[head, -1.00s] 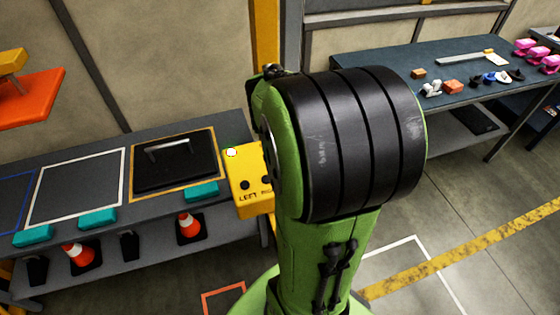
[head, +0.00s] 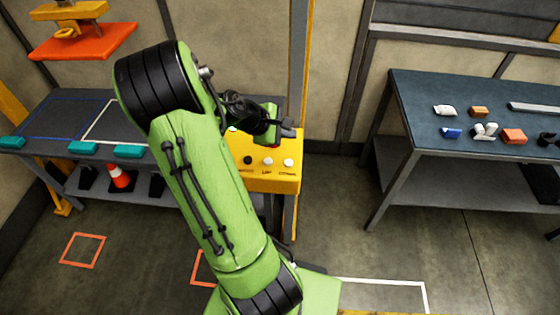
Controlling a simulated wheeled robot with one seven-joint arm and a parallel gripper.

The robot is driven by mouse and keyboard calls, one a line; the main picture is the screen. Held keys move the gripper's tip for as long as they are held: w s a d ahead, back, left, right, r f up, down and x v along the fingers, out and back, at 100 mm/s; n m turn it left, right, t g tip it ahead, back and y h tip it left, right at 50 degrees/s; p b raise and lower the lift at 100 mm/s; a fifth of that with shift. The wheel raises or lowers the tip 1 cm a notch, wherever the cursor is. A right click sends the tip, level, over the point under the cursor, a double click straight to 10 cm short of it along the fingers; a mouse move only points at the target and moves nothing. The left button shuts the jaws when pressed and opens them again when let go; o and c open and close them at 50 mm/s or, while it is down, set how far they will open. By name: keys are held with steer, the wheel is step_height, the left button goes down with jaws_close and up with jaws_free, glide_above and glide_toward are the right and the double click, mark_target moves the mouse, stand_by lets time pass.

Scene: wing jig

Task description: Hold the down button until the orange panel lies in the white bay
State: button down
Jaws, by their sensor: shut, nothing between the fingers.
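The orange panel (head: 85,42) hangs in the air at the upper left, under a yellow lifting piece (head: 70,10). The white bay (head: 88,132) is a white outline on the dark bench below and to the right of it; my arm hides part of it. The yellow button box (head: 265,182) stands at the bench's right end. Its front row shows a dark button (head: 248,160) and two pale buttons (head: 288,162); their labels are too small to read. My gripper (head: 287,131) is shut and empty, over the back of the box. I cannot tell whether it touches a button.
A blue-outlined bay (head: 45,117) lies left of the white bay. Teal blocks (head: 82,148) line the bench's front edge, with an orange cone (head: 119,177) below. A blue-topped table (head: 430,95) with small parts stands at the right. Open floor lies between.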

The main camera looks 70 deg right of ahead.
steer(key=shift+w, duration=0.2)
steer(key=b, duration=0.8)
glide_above(286, 163)
step_height(286, 163, down, 8)
steer(key=shift+a+f, duration=0.1)
steer(key=shift+f, duration=0.4)
stand_by(1.1)
steer(key=shift+f, duration=0.35)
steer(key=shift+f+b, duration=0.45)
steer(key=shift+b, duration=0.05)
stand_by(0.5)
stand_by(2.9)
steer(key=shift+r+p, duration=0.9)
